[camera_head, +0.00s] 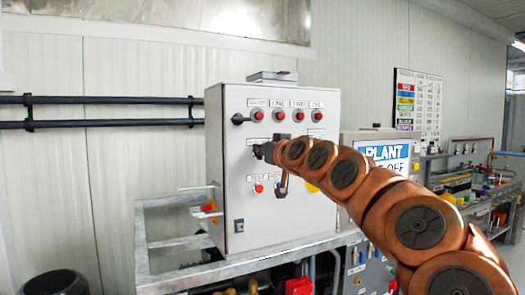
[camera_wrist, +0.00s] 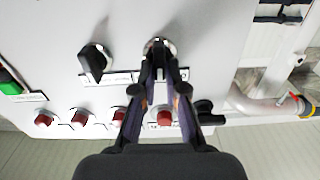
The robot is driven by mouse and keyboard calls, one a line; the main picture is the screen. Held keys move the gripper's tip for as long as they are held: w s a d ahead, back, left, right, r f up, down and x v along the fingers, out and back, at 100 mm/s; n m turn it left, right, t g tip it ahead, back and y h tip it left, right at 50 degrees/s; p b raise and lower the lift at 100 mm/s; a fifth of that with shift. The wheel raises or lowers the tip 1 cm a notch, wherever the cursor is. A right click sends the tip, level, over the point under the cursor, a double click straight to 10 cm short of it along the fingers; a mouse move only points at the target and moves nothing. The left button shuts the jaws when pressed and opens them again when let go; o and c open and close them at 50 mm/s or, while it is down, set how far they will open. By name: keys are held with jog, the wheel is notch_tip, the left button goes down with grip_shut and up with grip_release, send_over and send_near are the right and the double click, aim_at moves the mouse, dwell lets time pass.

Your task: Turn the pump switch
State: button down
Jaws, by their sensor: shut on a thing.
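The pump switch (camera_wrist: 158,47) is a dark knob on a round metal collar on the panel, at the top middle of the wrist view. My gripper (camera_wrist: 160,74) is shut on this knob, one finger on each side. In the head view my gripper (camera_head: 262,152) is at the front of the light grey control cabinet (camera_head: 224,205), near its middle left. The switch itself is mostly hidden there by the gripper, so its exact angle is hard to tell. A second black knob (camera_wrist: 95,62) stands left of the gripper in the wrist view, apart from it.
Red lamps (camera_head: 279,115) line the cabinet's upper front. A metal frame (camera_head: 172,247) extends around the cabinet's base. A "PLANT" sign (camera_head: 388,152) and a pipework bench are on the right, partly behind my arm.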

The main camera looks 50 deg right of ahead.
jog(key=shift+f, duration=0.1)
jog(key=shift+s+d+f+m+b, duration=0.15)
jog(key=shift+m+b, duration=0.2)
jog(key=shift+m, duration=1.05)
jog(key=shift+w+d+r+m+b, duration=0.1)
jog(key=shift+m+b, duration=0.3)
jog(key=shift+m, duration=1)
jog(key=shift+s+d+f+m+b, duration=0.15)
jog(key=shift+m+b, duration=0.2)
jog(key=shift+m, duration=1.05)
jog(key=shift+w, duration=0.1)
jog(key=c, duration=1.2)
grip_release()
